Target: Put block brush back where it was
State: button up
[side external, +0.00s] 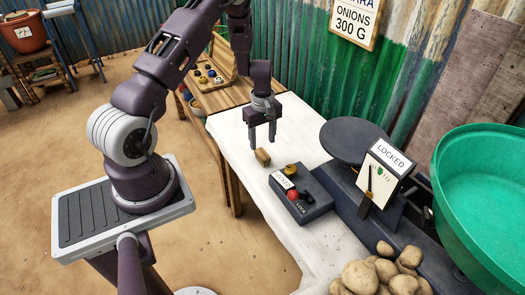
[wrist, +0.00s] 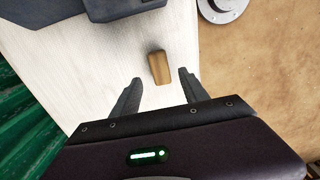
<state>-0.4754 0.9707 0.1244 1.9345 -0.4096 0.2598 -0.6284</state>
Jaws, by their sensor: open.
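The block brush (side external: 262,157) is a small brown wooden block on the white tabletop, left of a dark control box. In the wrist view the block brush (wrist: 160,67) lies just beyond the fingertips, roughly between their lines, with a dark edge at its far end. My gripper (side external: 262,142) is open and points down above the brush, apart from it.
The dark control box (side external: 302,194) has a red knob and a brass knob. A scale (side external: 350,143) with a round dark plate and a LOCKED sign stands right. Potatoes (side external: 375,275) and a green basin (side external: 485,190) are at the right. The white table (side external: 235,125) is clear at left.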

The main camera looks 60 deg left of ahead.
notch_tip(320, 180, up, 6)
notch_tip(320, 180, up, 10)
jog(key=m+t, duration=0.1)
jog(key=m, duration=0.2)
send_over(264, 154)
jog(key=d, duration=0.6)
jog(key=s+d+r+m+t, duration=0.2)
jog(key=s+d+r+m, duration=0.2)
jog(key=d+r+m, duration=0.5)
jog(key=s+d+r+m+t, duration=0.1)
jog(key=s+d+r+m, duration=0.2)
jog(key=s, duration=0.5)
jog(key=s+d+r+m+t, duration=0.1)
jog(key=s+d+r+m, duration=0.2)
jog(key=s, duration=0.6)
notch_tip(264, 154, up, 3)
jog(key=shift+s+d+f+t, duration=0.15)
jog(key=shift+d+f+t, duration=0.05)
jog(key=shift+d+t, duration=0.1)
